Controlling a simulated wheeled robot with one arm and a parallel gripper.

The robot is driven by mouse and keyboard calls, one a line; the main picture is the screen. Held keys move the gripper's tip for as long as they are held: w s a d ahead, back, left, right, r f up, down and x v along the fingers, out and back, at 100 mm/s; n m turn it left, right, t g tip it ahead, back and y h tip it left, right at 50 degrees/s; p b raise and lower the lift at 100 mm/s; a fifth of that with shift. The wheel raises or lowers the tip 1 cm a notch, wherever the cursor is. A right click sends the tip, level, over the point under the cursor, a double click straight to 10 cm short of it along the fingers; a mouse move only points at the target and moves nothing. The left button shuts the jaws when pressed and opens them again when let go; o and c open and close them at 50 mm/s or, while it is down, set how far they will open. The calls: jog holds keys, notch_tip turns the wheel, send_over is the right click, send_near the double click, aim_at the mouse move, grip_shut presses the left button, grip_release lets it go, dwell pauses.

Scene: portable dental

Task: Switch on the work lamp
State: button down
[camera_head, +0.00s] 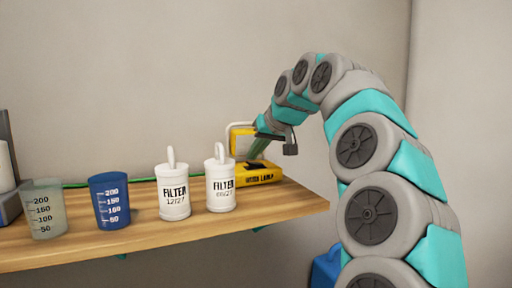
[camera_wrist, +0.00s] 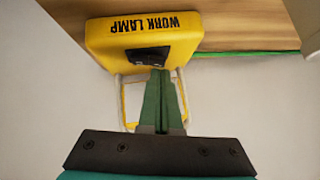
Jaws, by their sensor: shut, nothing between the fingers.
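The yellow work lamp (camera_head: 262,174) stands at the right end of the wooden shelf. Its upright yellow head (camera_head: 241,138) is partly hidden behind my gripper. In the wrist view, the lamp's base (camera_wrist: 140,38) shows the words WORK LAMP and a black switch (camera_wrist: 137,55). My gripper (camera_head: 255,156) reaches down over the base with its green fingers together and empty. In the wrist view, the fingertips (camera_wrist: 160,72) overlap the right part of the switch. I cannot tell whether they touch it. No light from the lamp is visible.
Two white filter canisters (camera_head: 173,197) (camera_head: 220,188) stand left of the lamp on the shelf (camera_head: 150,236). A blue cup (camera_head: 110,201) and a clear grey cup (camera_head: 45,210) stand farther left. A green cable (camera_head: 140,180) runs along the back. A blue object (camera_head: 326,268) is below the shelf.

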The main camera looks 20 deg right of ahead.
jog(key=shift+f, duration=0.2)
dwell(0.3)
jog(key=shift+a+f+h+b, duration=0.25)
jog(key=shift+f+h+b, duration=0.15)
jog(key=shift+b, duration=0.1)
jog(key=shift+r, duration=0.15)
jog(key=shift+d, duration=0.1)
